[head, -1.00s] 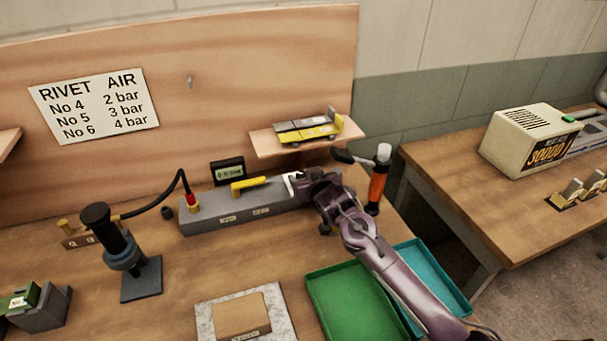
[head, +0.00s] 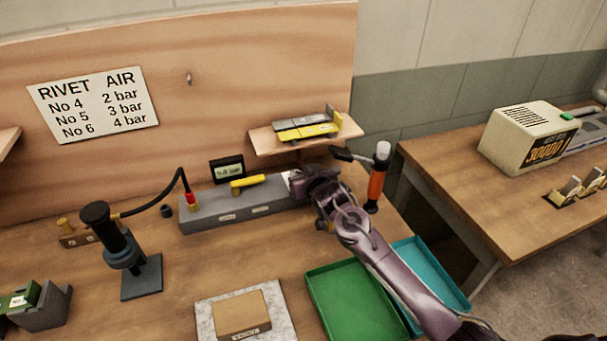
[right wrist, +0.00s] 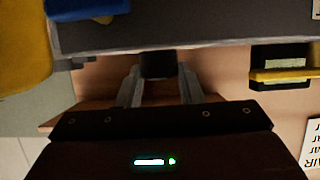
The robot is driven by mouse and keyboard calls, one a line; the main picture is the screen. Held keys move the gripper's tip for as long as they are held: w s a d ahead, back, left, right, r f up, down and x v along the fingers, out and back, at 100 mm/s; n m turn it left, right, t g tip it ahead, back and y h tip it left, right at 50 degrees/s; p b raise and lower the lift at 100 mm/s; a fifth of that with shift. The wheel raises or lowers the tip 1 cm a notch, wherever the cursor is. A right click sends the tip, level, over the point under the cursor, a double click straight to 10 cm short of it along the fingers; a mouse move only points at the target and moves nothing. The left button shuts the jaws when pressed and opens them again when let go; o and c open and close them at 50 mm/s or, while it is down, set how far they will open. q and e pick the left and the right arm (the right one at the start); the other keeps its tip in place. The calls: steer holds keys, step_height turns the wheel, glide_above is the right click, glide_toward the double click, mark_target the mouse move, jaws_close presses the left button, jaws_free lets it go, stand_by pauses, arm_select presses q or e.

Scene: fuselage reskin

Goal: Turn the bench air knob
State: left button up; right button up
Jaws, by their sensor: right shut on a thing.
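The bench air knob (right wrist: 157,66) is a dark round knob on the end of the long grey air block, seen in the right wrist view between my finger tips. The grey air block (head: 238,210) lies along the back of the bench in the head view, with a yellow lever (head: 248,184) on top. My right gripper (head: 296,183) is at the block's right end, shut on the knob and hiding it in the head view. A small display (head: 228,171) with a lit greenish screen stands behind the block; its digits are too small to read. My left gripper is out of view.
A sign (head: 92,104) lists rivet numbers and air pressures. An orange-handled tool (head: 376,180) stands close right of my right gripper. A small shelf (head: 262,140) hangs above it. Green (head: 345,305) and teal (head: 440,270) trays lie in front.

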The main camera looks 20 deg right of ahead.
steer(key=shift+m+h, duration=0.3)
steer(key=m+h, duration=0.1)
steer(key=h, duration=0.1)
steer(key=a+m+g+h, duration=0.1)
steer(key=m+h, duration=0.1)
steer(key=shift+r+m, duration=0.1)
steer(key=shift+m, duration=0.2)
steer(key=m+g+h, duration=0.1)
steer(key=m+h, duration=0.2)
steer(key=shift+w, duration=0.15)
steer(key=shift+a+m+g+h+b, duration=0.1)
steer(key=shift+m+g+h+b, duration=0.25)
steer(key=shift+m+g+h, duration=0.5)
steer(key=o, duration=1)
steer(key=shift+c, duration=0.2)
